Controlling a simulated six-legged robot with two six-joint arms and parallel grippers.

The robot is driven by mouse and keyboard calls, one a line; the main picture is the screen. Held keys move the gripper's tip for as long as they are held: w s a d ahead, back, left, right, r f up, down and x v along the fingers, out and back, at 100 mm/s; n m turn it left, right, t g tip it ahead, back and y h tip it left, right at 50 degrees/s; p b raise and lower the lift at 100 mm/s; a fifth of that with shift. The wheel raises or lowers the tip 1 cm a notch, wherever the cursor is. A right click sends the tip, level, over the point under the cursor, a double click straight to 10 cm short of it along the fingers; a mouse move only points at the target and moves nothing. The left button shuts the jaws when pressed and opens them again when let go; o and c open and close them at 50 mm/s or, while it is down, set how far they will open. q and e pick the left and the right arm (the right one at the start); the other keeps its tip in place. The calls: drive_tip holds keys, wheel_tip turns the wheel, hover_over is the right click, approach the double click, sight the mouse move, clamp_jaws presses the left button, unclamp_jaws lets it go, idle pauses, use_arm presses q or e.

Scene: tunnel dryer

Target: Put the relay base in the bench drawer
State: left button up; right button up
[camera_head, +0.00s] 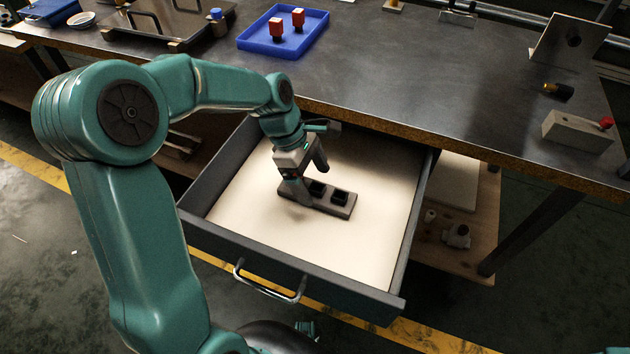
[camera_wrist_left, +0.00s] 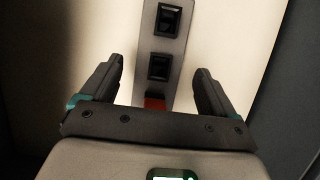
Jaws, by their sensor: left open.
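The relay base (camera_head: 338,203), a grey bar with dark square sockets, lies on the pale floor of the open bench drawer (camera_head: 235,247). It also shows in the left wrist view (camera_wrist_left: 172,40), with a red patch at its near end. My left gripper (camera_head: 312,184) is open at the left end of the base. In the left wrist view its fingers (camera_wrist_left: 158,72) stand one on either side of the base, with gaps between. The gripper hides the base's left end in the head view. My right gripper is not in view.
The metal-topped bench (camera_head: 400,85) overhangs the drawer's back. On it stand a blue tray (camera_head: 258,45) with two red blocks, a dark tray (camera_head: 165,25) and a beige block (camera_head: 577,132). A wooden shelf (camera_head: 470,205) is right of the drawer. The drawer floor around the base is clear.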

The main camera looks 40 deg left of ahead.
use_arm(q)
drive_tip(key=p+v, duration=0.2)
drive_tip(key=v, duration=0.7)
drive_tip(key=shift+r, duration=0.1)
drive_tip(key=shift+a+r, duration=0.2)
drive_tip(key=shift+r, duration=0.25)
drive_tip(key=shift+s, duration=0.1)
